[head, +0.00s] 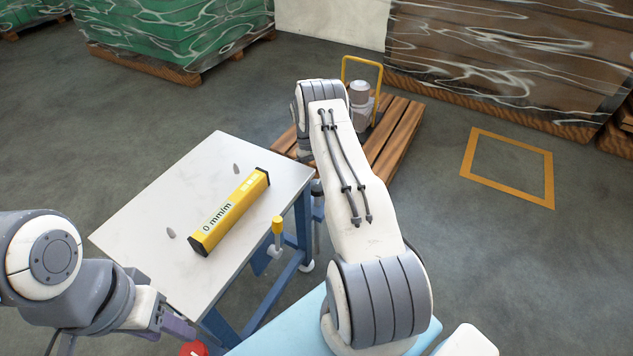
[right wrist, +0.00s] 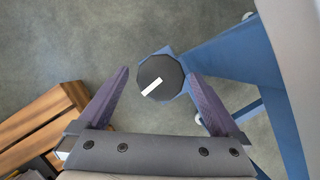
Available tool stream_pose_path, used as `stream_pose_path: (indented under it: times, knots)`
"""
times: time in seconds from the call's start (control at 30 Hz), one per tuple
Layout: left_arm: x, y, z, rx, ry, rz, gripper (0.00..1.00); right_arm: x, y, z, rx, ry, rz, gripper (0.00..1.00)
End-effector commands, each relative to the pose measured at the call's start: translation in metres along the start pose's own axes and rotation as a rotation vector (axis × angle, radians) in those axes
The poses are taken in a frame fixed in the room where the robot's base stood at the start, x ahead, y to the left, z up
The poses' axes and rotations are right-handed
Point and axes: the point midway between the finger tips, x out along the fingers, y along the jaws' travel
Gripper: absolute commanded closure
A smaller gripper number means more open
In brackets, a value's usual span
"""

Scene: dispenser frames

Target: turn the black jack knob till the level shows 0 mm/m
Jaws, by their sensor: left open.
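The yellow level (head: 229,213) lies diagonally on the white table top (head: 150,215); its display reads 0 mm/m. The black jack knob (right wrist: 160,78), with a white bar mark on its face, shows in the right wrist view beside a blue frame leg. My right gripper (right wrist: 158,74) is open, with one finger on each side of the knob. A gap shows at the left finger; I cannot tell whether the right finger touches. My left gripper (head: 177,328) is open and empty near the table's front left edge.
A yellow-capped post (head: 278,226) stands at the table's right side, by the blue frame (head: 303,215). Two small grey pieces lie on the table. A wooden pallet (head: 399,135) with a yellow-handled item stands behind. Wrapped stacks line the back; floor at right is clear.

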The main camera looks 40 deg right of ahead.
Motion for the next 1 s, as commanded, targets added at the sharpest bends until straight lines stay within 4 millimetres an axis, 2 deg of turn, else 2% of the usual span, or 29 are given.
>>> stream_pose_path:
  times: [0.27, 0.37, 0.7, 0.83, 1.0]
  knots:
    - [-0.001, 0.000, 0.000, 0.000, 0.000, 0.000, 0.50, -0.004, 0.000, 0.000, 0.000, 0.001, -0.001, 0.00]
    - [-0.004, 0.000, 0.000, 0.000, 0.000, 0.000, 0.50, -0.015, 0.000, 0.000, 0.000, 0.001, 0.000, 0.00]
    - [-0.015, 0.001, -0.001, 0.000, 0.000, 0.000, 0.50, -0.081, 0.000, 0.000, 0.000, 0.004, 0.001, 0.00]
    - [-0.016, 0.001, -0.001, 0.000, 0.000, 0.000, 0.50, -0.096, 0.000, -0.001, 0.000, 0.002, 0.000, 0.00]
    - [-0.017, 0.001, -0.001, 0.000, 0.000, 0.000, 0.50, -0.104, 0.000, 0.000, 0.000, 0.000, 0.000, 0.00]
